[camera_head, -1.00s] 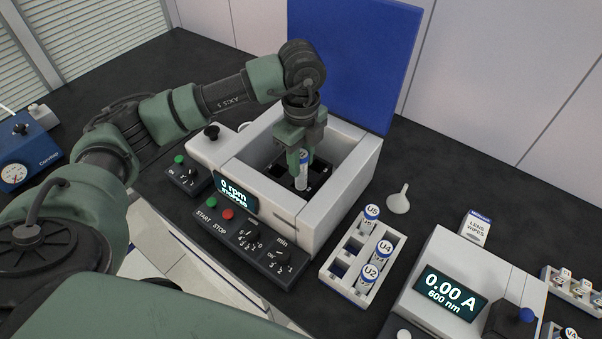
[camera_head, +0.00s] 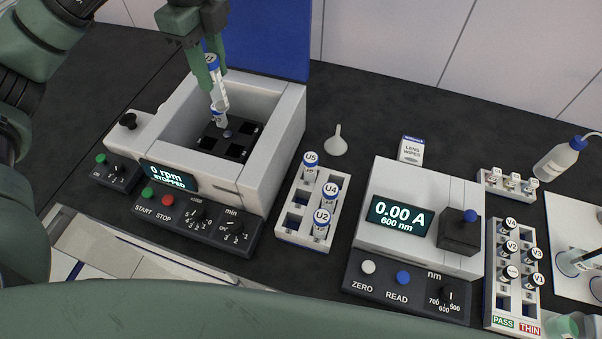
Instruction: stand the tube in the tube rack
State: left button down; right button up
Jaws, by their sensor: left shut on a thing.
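My left gripper (camera_head: 210,76) is shut on a blue-capped tube (camera_head: 217,90) with a white label. It holds the tube nearly upright over the open well of the centrifuge (camera_head: 270,133). The tube's lower end overlaps the well in the picture, and its exact height is hard to tell. The white tube rack (camera_head: 292,240) stands to the right of the centrifuge. It holds capped tubes U5 (camera_head: 310,167), U4 (camera_head: 329,196) and U2 (camera_head: 320,226); open holes show beside them, mainly on the left side. My right gripper is not in view.
The centrifuge's blue lid (camera_head: 265,40) stands open behind the well. A funnel (camera_head: 336,142) and a lens wipes box (camera_head: 411,149) lie behind the rack. The photometer (camera_head: 375,240) is close at its right. A smaller vial rack (camera_head: 502,300) stands farther right.

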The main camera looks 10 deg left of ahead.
aim_at(292, 228)
jog(key=k+j+z, duration=0.6)
jog(key=z, duration=0.2)
